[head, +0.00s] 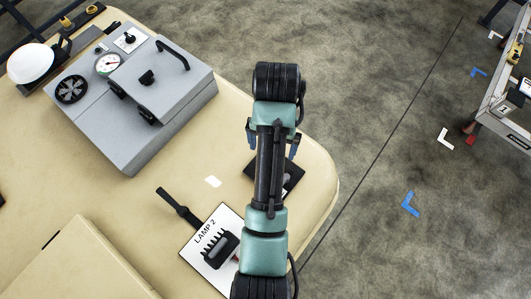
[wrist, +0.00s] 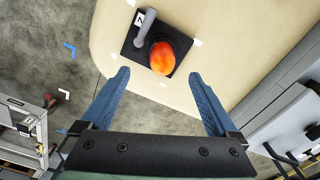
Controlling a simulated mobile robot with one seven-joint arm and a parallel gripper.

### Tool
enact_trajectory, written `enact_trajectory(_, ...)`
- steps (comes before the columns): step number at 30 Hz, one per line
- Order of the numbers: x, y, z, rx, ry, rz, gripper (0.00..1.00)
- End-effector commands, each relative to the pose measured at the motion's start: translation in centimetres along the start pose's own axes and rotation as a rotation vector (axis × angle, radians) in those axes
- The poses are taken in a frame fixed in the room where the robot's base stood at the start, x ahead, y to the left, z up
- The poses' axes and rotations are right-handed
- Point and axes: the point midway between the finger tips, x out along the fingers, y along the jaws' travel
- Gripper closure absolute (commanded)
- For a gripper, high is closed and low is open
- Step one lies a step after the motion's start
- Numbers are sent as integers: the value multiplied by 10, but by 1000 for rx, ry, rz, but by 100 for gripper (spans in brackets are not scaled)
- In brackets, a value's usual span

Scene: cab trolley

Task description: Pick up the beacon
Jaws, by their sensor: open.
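An orange-red rounded thing (wrist: 162,58), which looks like the beacon, shows in the wrist view on a black square pad (wrist: 133,52). A grey rod-shaped part (wrist: 145,27) lies beside it; I cannot tell if they are joined. My gripper (wrist: 158,75) is open and empty. Its blue fingers are spread wide, with the beacon between and beyond their tips. In the head view my arm hides the beacon, and only parts of the black pad (head: 259,172) show.
A grey control box (head: 150,130) with a gauge and handles stands on the cream top (head: 130,190). A "LAMP 2" card (head: 198,256) with a black comb-like part is near my arm. A grey trolley (head: 500,105) stands right, across clear floor.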

Motion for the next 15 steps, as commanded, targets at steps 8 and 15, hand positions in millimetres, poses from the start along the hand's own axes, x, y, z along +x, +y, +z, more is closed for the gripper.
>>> enact_trajectory(8,47,0,-1,-1,0,0,5)
enact_trajectory(15,62,-1,-2,-1,3,-1,5)
